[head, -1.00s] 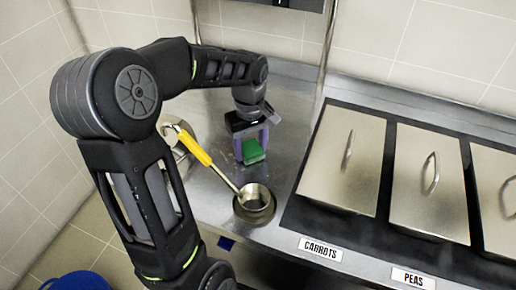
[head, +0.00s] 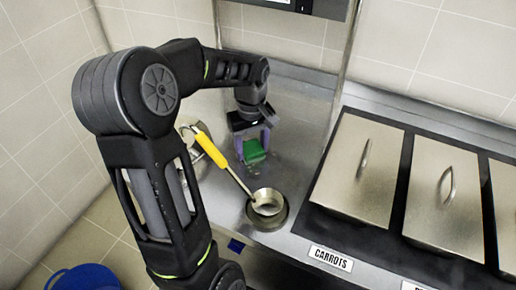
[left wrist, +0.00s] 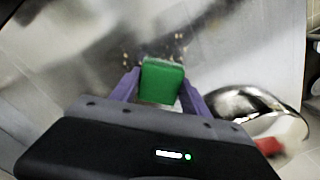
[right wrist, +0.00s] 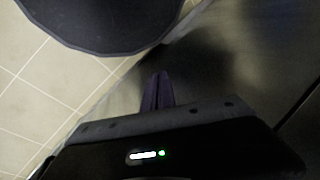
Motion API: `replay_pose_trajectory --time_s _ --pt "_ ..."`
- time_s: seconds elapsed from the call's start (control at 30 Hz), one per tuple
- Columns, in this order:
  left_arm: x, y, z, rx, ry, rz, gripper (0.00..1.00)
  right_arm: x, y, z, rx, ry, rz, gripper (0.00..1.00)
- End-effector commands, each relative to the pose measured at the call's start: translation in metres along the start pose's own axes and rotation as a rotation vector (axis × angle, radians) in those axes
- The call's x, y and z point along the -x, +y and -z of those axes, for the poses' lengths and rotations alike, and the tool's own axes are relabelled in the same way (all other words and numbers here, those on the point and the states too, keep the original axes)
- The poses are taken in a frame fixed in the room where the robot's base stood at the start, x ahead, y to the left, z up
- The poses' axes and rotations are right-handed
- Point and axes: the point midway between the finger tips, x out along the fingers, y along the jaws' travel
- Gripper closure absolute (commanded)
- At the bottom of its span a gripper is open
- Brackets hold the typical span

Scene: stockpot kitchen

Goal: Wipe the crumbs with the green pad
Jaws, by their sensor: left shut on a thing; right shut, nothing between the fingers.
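The green pad (head: 253,151) is between the purple fingers of my left gripper (head: 251,148), over the steel counter in the head view. In the left wrist view the green pad (left wrist: 162,81) sits between the fingertips. Small brown crumbs (left wrist: 152,60) lie on the counter just beyond the pad. I cannot tell whether the pad touches the counter. My right gripper (right wrist: 158,90) shows only in the right wrist view, with its fingers shut together and empty.
Lidded bins (head: 357,170) stand to the right, behind a CARROTS label (head: 330,258). A blue bucket (head: 82,278) is on the floor at the lower left.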

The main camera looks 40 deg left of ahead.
Motion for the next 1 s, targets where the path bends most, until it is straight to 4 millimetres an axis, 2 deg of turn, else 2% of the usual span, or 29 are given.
replay_pose_trajectory --time_s 0.37,0.73,1.0 --pt "-0.001 -0.003 0.002 0.001 -0.001 0.003 0.79 0.000 0.000 0.000 0.000 0.000 0.000 1.00" --pt "0.001 -0.022 0.024 0.003 0.000 0.003 0.79 0.005 -0.002 0.000 0.000 0.000 0.000 1.00" --pt "0.001 -0.025 0.028 0.000 0.000 0.002 0.79 0.006 -0.002 0.000 0.000 0.000 0.000 1.00"
